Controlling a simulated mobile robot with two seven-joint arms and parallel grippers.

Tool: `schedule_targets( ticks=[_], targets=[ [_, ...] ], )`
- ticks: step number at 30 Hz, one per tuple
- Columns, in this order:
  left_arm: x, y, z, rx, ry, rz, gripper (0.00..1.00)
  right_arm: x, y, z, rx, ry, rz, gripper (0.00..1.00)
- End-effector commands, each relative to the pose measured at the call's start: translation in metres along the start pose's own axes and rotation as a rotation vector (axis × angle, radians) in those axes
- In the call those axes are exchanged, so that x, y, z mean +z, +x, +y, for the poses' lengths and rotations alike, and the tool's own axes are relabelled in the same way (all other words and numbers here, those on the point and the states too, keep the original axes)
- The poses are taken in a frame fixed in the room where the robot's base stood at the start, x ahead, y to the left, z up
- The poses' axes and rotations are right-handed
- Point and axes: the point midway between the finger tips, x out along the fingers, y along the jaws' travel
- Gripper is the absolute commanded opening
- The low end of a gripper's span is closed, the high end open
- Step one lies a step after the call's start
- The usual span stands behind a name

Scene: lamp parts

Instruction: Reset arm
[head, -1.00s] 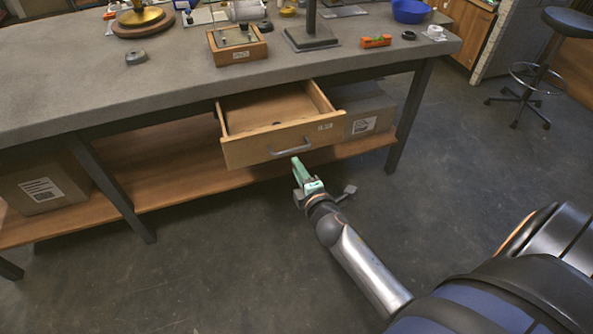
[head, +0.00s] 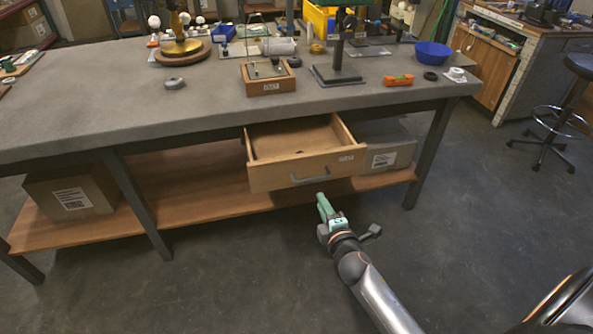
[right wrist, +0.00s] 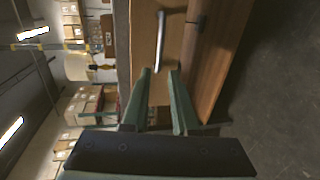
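My right gripper (head: 323,204) is in front of and a little below the pulled-out wooden drawer (head: 270,178) under the workbench. In the right wrist view its two green fingers (right wrist: 161,72) are apart with nothing between them. The drawer's grey handle (head: 310,178) shows beyond the fingertips and also in the right wrist view (right wrist: 161,40); the gripper is clear of it. The drawer stands open, with a small dark item in it. My left gripper is not in view.
The grey workbench (head: 130,115) holds a lamp base (head: 183,50), a wooden box (head: 268,86), a dark stand (head: 336,75), an orange level (head: 398,80) and a blue bowl (head: 433,52). Cardboard boxes (head: 75,193) sit on the lower shelf (head: 180,210). Floor in front is free; a stool (head: 560,125) stands right.

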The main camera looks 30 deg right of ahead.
Motion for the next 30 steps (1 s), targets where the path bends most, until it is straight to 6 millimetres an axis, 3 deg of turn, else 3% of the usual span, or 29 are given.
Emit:
schedule_targets(
  ticks=[5, 8, 11, 15, 21, 25, 30],
  targets=[
    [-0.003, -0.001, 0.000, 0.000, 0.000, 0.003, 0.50, -0.001, -0.002, 0.000, -0.005, 0.011, 0.002, 0.27],
    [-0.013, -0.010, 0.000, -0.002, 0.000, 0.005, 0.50, -0.006, -0.018, -0.005, -0.050, 0.108, 0.017, 0.27],
    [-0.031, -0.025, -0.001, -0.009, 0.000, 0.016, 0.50, -0.019, -0.055, -0.018, -0.153, 0.328, 0.038, 0.27],
    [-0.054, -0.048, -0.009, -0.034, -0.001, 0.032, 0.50, -0.045, -0.126, -0.041, -0.365, 0.738, 0.031, 0.27],
    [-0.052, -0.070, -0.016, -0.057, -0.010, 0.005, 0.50, -0.079, -0.216, -0.059, -0.629, 1.203, -0.052, 0.27],
    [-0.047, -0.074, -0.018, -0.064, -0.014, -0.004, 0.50, -0.090, -0.242, -0.063, -0.709, 1.341, -0.093, 0.27],
    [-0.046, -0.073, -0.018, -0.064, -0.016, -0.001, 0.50, -0.092, -0.245, -0.066, -0.723, 1.368, -0.101, 0.27]
  ],
)
